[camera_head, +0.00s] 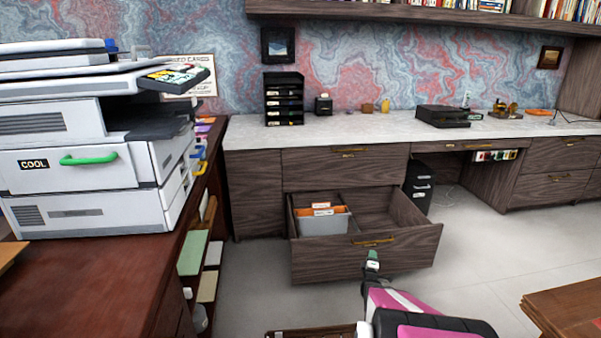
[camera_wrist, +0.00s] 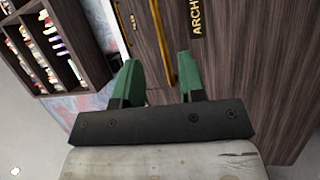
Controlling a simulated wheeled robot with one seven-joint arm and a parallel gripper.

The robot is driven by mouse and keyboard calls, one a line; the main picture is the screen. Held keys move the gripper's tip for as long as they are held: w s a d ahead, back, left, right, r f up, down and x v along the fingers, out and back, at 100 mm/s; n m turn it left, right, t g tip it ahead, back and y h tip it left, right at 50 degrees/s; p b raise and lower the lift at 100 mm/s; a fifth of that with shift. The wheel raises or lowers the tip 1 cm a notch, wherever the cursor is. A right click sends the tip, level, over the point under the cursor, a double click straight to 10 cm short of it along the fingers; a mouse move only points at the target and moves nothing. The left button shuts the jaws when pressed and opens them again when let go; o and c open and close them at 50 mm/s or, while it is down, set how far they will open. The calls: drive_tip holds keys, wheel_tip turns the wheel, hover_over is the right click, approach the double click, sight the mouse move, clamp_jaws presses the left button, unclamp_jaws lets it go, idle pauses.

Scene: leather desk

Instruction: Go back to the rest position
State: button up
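My gripper (camera_head: 372,262) is in front of the open lower drawer, a little below its brass handle in the head view. In the wrist view my gripper (camera_wrist: 158,78) has its two green fingers apart, with nothing held between them. The brass handle (camera_wrist: 163,48) shows beyond the fingertips, on a dark wood front. I cannot tell the exact distance between fingers and handle. My pink and white arm reaches up from the bottom right of the head view.
The open drawer (camera_head: 335,265) juts out and holds a grey file box (camera_head: 325,224) with orange folders. A reddish wood desk (camera_head: 95,290) with a large printer (camera_head: 75,165) stands at the left. A wooden piece (camera_head: 565,312) sits at the bottom right. Pale floor (camera_head: 480,245) is clear to the right.

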drive_tip(key=s+a+r+m+g+y, duration=0.3)
drive_tip(key=a+r+g, duration=0.2)
drive_tip(key=a, duration=0.2)
drive_tip(key=s+a+r+m+g+y, duration=0.2)
drive_tip(key=s+a+r+m+g, duration=0.15)
drive_tip(key=a+r, duration=0.35)
drive_tip(key=s+a+r+m+g, duration=0.3)
drive_tip(key=s+a+r+g, duration=0.2)
drive_tip(key=s, duration=0.4)
drive_tip(key=s+a+r+m+g+y, duration=0.1)
drive_tip(key=s+a+r+m+g, duration=0.2)
drive_tip(key=s, duration=0.7)
drive_tip(key=a+r+g, duration=0.2)
drive_tip(key=a, duration=0.1)
drive_tip(key=shift+s, duration=0.2)
